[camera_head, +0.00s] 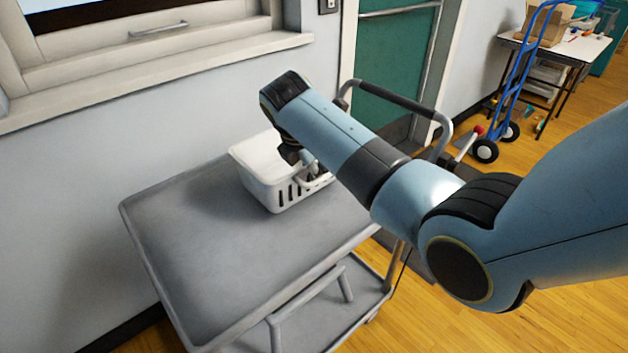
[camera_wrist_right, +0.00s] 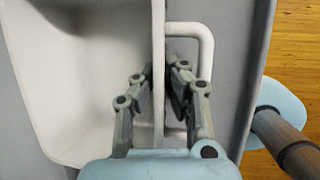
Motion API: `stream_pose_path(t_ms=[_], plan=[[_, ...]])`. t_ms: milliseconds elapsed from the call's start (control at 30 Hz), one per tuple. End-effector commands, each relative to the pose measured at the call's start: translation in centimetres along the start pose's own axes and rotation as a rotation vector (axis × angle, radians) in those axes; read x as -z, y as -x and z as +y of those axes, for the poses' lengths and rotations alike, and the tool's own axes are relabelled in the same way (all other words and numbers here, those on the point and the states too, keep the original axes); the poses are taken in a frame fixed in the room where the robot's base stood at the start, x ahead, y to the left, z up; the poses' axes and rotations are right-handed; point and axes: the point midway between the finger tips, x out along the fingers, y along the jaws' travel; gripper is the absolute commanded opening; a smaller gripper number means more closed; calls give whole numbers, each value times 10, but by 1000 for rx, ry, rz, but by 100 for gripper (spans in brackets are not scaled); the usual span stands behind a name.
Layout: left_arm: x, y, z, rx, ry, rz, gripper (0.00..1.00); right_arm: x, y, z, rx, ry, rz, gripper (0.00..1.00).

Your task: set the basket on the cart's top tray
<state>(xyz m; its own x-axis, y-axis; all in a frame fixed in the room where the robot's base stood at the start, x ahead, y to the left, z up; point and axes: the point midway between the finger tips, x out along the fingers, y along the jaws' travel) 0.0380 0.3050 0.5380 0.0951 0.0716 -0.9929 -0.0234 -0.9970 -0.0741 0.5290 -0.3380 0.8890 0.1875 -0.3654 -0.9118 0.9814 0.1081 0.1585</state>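The white slotted basket (camera_head: 262,182) is upright at the far end of the grey cart's top tray (camera_head: 215,250). It appears to rest on the tray. My right gripper (camera_head: 295,155) reaches down to the basket, partly hidden by its arm in the head view. In the right wrist view my right gripper (camera_wrist_right: 160,88) straddles the basket's wall. One finger is inside the basket (camera_wrist_right: 75,75) and the other is between the wall and the white loop handle (camera_wrist_right: 208,60). The pads look closed on the wall. The basket looks empty. My left gripper is not in view.
The cart has a push handle (camera_head: 395,103) at its far end and a lower shelf (camera_head: 325,315). The near part of the top tray is bare. A wall and window sill (camera_head: 160,80) stand behind. A blue hand truck (camera_head: 512,85) and a table (camera_head: 580,45) are at the upper right.

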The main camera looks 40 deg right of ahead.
Motion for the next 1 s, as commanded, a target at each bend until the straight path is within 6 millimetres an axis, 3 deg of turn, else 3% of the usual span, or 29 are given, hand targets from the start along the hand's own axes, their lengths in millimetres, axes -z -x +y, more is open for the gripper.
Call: stream_pose_path(t_ms=[200,533,600,733,1000], plan=[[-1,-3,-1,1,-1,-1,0,10,-26,-5,1,1,0,0],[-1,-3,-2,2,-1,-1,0,11,-28,-6,0,0,0,0],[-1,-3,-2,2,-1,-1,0,11,-27,-6,1,1,0,13],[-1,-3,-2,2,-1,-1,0,11,-27,-6,1,1,0,29],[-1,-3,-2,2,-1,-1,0,11,-26,-6,1,1,0,29]])
